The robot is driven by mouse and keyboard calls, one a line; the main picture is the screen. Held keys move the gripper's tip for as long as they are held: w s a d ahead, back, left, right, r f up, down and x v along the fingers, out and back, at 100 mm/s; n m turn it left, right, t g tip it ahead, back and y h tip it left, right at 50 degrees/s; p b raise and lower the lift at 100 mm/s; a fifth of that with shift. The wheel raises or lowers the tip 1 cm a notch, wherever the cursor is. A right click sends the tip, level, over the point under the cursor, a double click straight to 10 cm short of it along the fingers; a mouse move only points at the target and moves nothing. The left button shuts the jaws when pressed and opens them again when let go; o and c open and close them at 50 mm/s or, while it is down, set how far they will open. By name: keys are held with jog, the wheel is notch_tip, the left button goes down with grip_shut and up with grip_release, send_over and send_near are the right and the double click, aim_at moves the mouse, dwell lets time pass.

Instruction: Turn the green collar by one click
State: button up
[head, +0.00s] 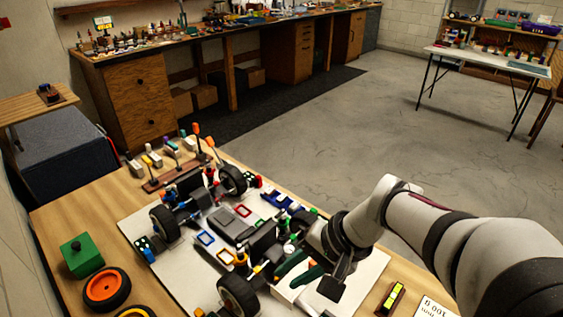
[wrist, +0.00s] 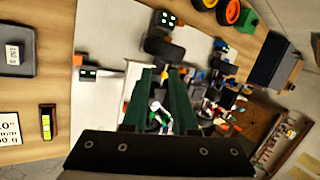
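My gripper (head: 298,270) is low over the near right corner of the racecar (head: 235,225). Its two dark green fingers are apart in the wrist view (wrist: 161,78). A small light and green part (wrist: 155,106) shows in the gap between them, lower in that picture. A small green ring-like part (head: 289,248), likely the green collar, shows just beyond the fingers in the head view. It is too small to tell its setting, or whether a finger touches it.
The car stands on a white mat (head: 140,222) on a wooden table. A tool rack (head: 175,176) is behind it. A green box (head: 82,256) and orange wheel (head: 106,288) lie left. A small yellow-marked level (head: 391,298) and white card (head: 432,308) lie right.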

jog(key=w+d, duration=0.1)
jog(key=w, duration=0.2)
jog(key=w+d+f+t, duration=0.1)
jog(key=w, duration=0.2)
jog(key=w+d+f+m+t+y, duration=0.1)
jog(key=w, duration=0.2)
jog(key=shift+c, duration=1.1)
jog(key=w+d+f+t, duration=0.1)
jog(key=w+d, duration=0.1)
jog(key=w, duration=0.1)
jog(key=w+d+f+m, duration=0.1)
jog(key=w+d, duration=0.1)
jog(key=w, duration=0.1)
jog(key=w+d+f+t, duration=0.1)
jog(key=w+f, duration=0.1)
jog(key=w, duration=0.1)
jog(key=shift+w+d+m+t, duration=0.2)
jog(key=shift+d+m+t, duration=0.1)
jog(key=shift+d+m, duration=0.1)
grip_shut()
jog(key=x, duration=0.9)
jog(key=shift+w+a+f, duration=0.15)
jog(key=shift+w+f, duration=0.1)
jog(key=shift+w, duration=0.05)
